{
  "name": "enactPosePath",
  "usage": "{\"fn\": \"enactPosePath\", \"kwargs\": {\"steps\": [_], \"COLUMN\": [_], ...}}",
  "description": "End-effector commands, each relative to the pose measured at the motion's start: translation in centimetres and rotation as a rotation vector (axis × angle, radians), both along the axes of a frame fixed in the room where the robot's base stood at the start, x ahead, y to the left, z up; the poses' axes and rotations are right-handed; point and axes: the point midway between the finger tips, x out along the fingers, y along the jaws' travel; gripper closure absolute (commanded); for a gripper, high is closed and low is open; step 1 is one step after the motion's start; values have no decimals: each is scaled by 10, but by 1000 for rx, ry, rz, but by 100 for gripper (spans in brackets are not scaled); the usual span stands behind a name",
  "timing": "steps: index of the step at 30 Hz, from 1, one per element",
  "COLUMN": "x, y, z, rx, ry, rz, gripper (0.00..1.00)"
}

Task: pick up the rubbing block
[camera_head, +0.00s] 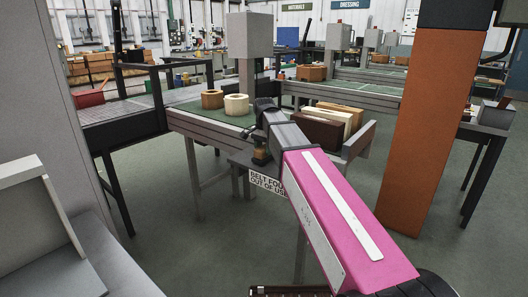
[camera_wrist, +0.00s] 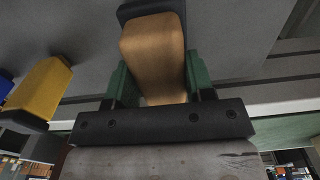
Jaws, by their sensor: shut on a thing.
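The rubbing block (camera_wrist: 153,45) shows in the wrist view as a tan, rounded body with a dark plate at its far end. My gripper (camera_wrist: 156,82) has one green finger on each side of it and is shut on it. In the head view a small brownish piece with a dark base, apparently the same block (camera_head: 260,152), shows at the end of my arm, by the near end of the grey bench. My fingers are hard to make out there. I cannot tell whether the block touches the surface below.
A yellow block-like thing (camera_wrist: 40,88) lies left of my gripper in the wrist view. Pale and brown ring-shaped pieces (camera_head: 236,104) and a dark brown block (camera_head: 317,132) with cream slabs sit on the bench. An orange pillar (camera_head: 425,130) stands right. A sign (camera_head: 267,186) hangs in front.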

Motion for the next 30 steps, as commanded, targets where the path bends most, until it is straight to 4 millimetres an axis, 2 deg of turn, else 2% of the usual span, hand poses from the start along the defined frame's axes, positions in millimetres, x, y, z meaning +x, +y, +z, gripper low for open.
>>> {"fn": "enactPosePath", "kwargs": {"steps": [5, 9, 12, 18, 24, 30], "x": [1, 0, -23, -55, -76, -86], "y": [0, 1, 18, 47, 67, 76], "z": [17, 41, 53, 79, 97, 105], "rx": [0, 1, 1, 0, 0, 0], "ry": [-1, -2, -2, -1, 0, 0], "rz": [0, 0, 3, 4, 1, 1], "gripper": [84, 84, 84, 84, 84, 84]}}
